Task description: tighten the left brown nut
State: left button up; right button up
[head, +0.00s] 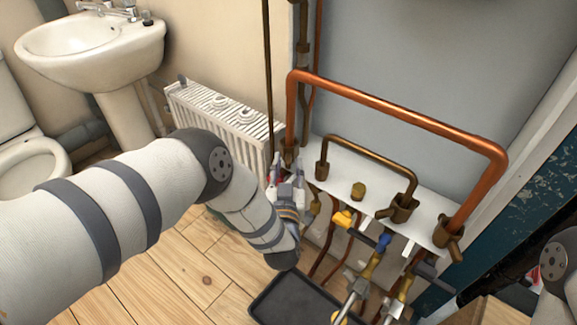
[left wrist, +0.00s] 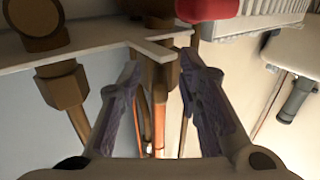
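In the head view my left gripper (head: 288,182) is at the left end of the white shelf, just below the foot of the large copper pipe (head: 400,119). In the left wrist view its two fingers (left wrist: 159,62) are apart and point at a brown nut (left wrist: 160,74) under the shelf. The nut shows between the fingertips; I cannot tell whether they touch it. In the head view, my gripper hides this nut. Another brown nut (left wrist: 62,88) hangs under the shelf, outside the fingers. My right gripper is not in view.
The white shelf (head: 342,190) carries several brown fittings and a smaller copper pipe (head: 365,149). A red part (left wrist: 207,8) is close above the fingers. A radiator (head: 220,118) stands left of the gripper. Valves with yellow (head: 342,219) and blue (head: 383,241) handles and a black tray (head: 290,300) are below.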

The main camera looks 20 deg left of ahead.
pick_arm(q)
jog(key=shift+w+a, duration=0.1)
jog(key=shift+w, duration=0.2)
jog(key=shift+c, duration=0.4)
jog(key=shift+r, duration=0.1)
grip_shut()
